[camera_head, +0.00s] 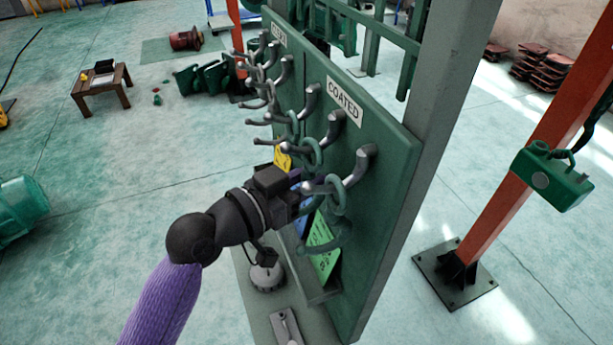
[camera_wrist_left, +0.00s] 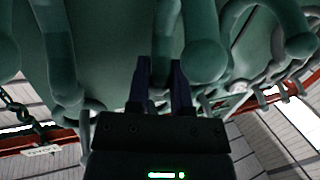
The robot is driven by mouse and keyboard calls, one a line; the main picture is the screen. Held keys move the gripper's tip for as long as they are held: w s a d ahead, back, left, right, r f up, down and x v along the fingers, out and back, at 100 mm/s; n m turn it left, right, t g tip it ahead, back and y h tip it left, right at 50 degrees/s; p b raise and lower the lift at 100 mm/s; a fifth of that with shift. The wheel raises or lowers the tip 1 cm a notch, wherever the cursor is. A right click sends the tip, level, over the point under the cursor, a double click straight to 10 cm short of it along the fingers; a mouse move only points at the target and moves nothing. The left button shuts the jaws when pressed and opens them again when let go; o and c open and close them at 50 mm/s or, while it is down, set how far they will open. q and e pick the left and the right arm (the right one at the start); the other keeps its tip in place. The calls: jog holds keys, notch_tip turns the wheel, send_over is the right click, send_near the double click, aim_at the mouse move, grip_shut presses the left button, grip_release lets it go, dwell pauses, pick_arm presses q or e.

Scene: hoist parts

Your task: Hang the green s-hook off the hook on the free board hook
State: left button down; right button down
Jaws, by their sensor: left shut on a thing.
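A green s-hook (camera_head: 338,198) is at the nearest silver board hook (camera_head: 362,165), under the COATED label. Its upper bend overlaps that hook; I cannot tell whether they touch. A green tag (camera_head: 322,248) is below it. My left gripper (camera_head: 312,188) reaches in from the left, beside the s-hook. It is shut on a green bar that shows between the fingers (camera_wrist_left: 160,88) in the wrist view; it seems to be part of this s-hook. Another green s-hook (camera_head: 313,152) is at the COATED hook behind, with a yellow tag (camera_head: 283,158). My right gripper is not in view.
The green board (camera_head: 385,185) carries several more hooks running back to the left, close to my arm. A blue tag (camera_head: 303,222) is partly hidden behind my gripper. A grey post (camera_head: 440,110) stands at the board's right edge. Open floor lies left.

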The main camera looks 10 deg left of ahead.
pick_arm(q)
jog(key=shift+c, duration=2.2)
grip_release()
jog(key=b+v, duration=0.1)
jog(key=v, duration=0.9)
